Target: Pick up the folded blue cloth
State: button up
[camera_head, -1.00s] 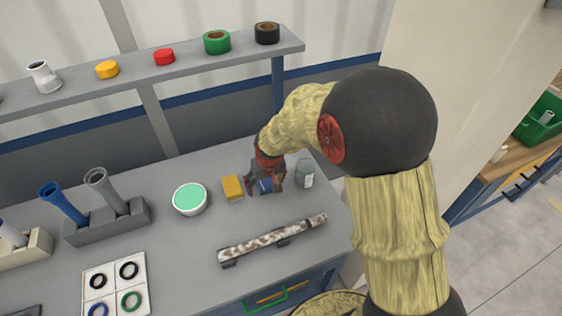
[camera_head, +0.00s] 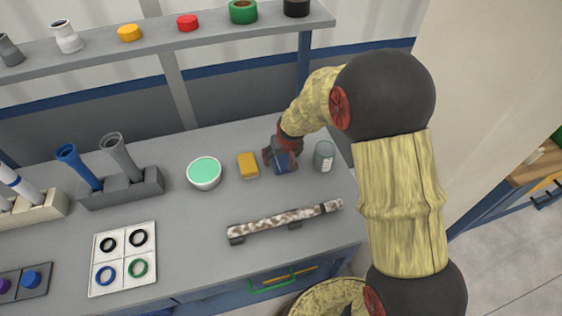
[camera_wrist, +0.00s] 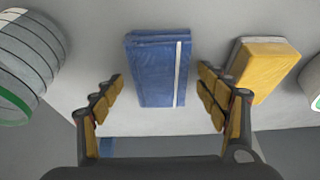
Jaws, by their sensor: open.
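The folded blue cloth (camera_wrist: 155,66) is a flat rectangular block with a white stripe near its right edge. In the wrist view it lies on the grey counter, ahead of and between the two fingers. My gripper (camera_wrist: 160,79) is open, with yellow-padded fingers spread to either side of the cloth, and nothing is gripped. In the head view my gripper (camera_head: 279,157) is over the cloth (camera_head: 286,161), which is partly hidden by the fingers. I cannot tell the exact height of the fingertips above the counter.
A yellow sponge-like block (camera_head: 248,165) lies just left of the cloth, and a grey-green jar (camera_head: 324,156) stands close on its right. A green-topped bowl (camera_head: 204,173) is farther left. A mottled pipe (camera_head: 285,221) lies in front. A shelf (camera_head: 160,40) runs behind.

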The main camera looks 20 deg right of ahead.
aim_at(281, 158)
jog(key=shift+f, duration=0.1)
jog(key=shift+c, duration=1.2)
jog(key=c, duration=1)
jog(key=shift+w+r+p, duration=0.1)
jog(key=shift+r+p, duration=0.3)
jog(key=shift+r, duration=0.2)
notch_tip(281, 158, up, 2)
jog(key=shift+r+p, duration=0.2)
jog(key=shift+p, duration=0.45)
jog(key=s+r, duration=0.1)
jog(key=s+a+r+p, duration=0.1)
jog(key=r, duration=0.1)
jog(key=s+a+r+p, duration=0.1)
jog(key=r, duration=0.1)
jog(key=shift+s+a+r, duration=0.1)
jog(key=shift+s+a, duration=0.1)
jog(key=shift+s, duration=0.2)
jog(key=s+a+r+p, duration=0.1)
jog(key=s+a+r, duration=0.3)
jog(key=s, duration=0.4)
jog(key=shift+s+a+p, duration=0.2)
jog(key=shift+a+p, duration=0.15)
jog(key=shift+r, duration=0.1)
